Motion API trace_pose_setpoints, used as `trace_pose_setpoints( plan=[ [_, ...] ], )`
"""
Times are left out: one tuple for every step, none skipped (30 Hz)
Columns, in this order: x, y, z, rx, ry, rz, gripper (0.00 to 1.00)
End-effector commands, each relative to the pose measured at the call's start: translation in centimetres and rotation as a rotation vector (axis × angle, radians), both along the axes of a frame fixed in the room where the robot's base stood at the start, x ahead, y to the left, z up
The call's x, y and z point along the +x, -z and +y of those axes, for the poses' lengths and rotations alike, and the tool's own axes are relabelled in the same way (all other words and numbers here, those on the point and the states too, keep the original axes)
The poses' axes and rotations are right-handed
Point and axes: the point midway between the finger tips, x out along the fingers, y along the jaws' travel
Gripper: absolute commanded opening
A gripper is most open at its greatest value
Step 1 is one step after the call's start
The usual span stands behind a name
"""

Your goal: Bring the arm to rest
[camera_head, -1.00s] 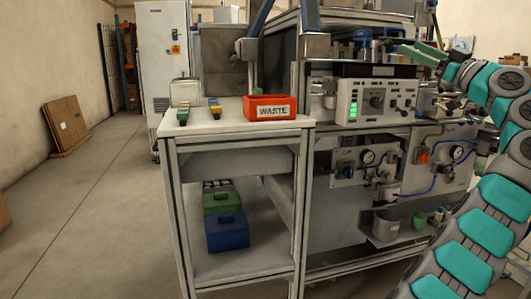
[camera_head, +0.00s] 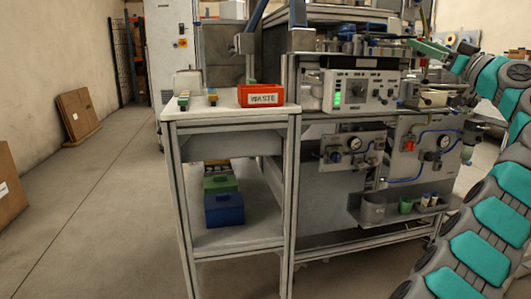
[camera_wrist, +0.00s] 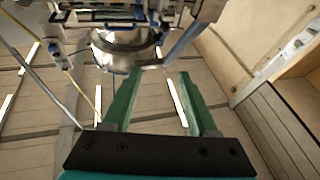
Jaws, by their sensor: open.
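My arm (camera_head: 480,259) rises along the right side of the head view, teal and grey, and curves over at the top. My gripper (camera_head: 420,45) points left at the upper right, in front of the upper part of the machine (camera_head: 345,160). In the wrist view my gripper (camera_wrist: 155,75) shows two green fingers spread apart with nothing between them. A rounded metal part (camera_wrist: 125,50) shows beyond the fingertips; I cannot tell how far off it is.
The floor (camera_head: 100,220) at left is clear.

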Motion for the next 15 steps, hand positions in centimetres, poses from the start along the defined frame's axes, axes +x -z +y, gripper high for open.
trace_pose_setpoints(
  plan=[
    [0.2, 0.0, 0.3, 0.017, -0.014, 0.016, 0.59],
    [0.4, 0.1, 0.4, 0.028, -0.023, 0.028, 0.59],
    [0.8, 0.3, 0.7, 0.042, -0.035, 0.047, 0.59],
    [1.0, 0.4, 1.0, 0.054, -0.045, 0.061, 0.59],
    [1.2, 0.5, 1.3, 0.065, -0.056, 0.076, 0.59],
    [1.4, 0.6, 1.7, 0.079, -0.069, 0.097, 0.59],
    [1.6, 0.7, 2.0, 0.091, -0.081, 0.112, 0.59],
    [1.9, 0.9, 2.4, 0.104, -0.093, 0.133, 0.59],
    [2.3, 1.3, 3.1, 0.122, -0.113, 0.163, 0.59],
    [2.5, 1.5, 3.7, 0.134, -0.127, 0.187, 0.59],
    [2.7, 1.7, 4.5, 0.146, -0.145, 0.212, 0.59],
    [3.0, 2.1, 5.7, 0.164, -0.172, 0.254, 0.59],
    [3.2, 2.4, 6.6, 0.175, -0.189, 0.287, 0.59],
    [3.3, 2.9, 7.7, 0.189, -0.210, 0.323, 0.59],
    [3.4, 3.5, 9.3, 0.200, -0.237, 0.370, 0.59]
  ],
)
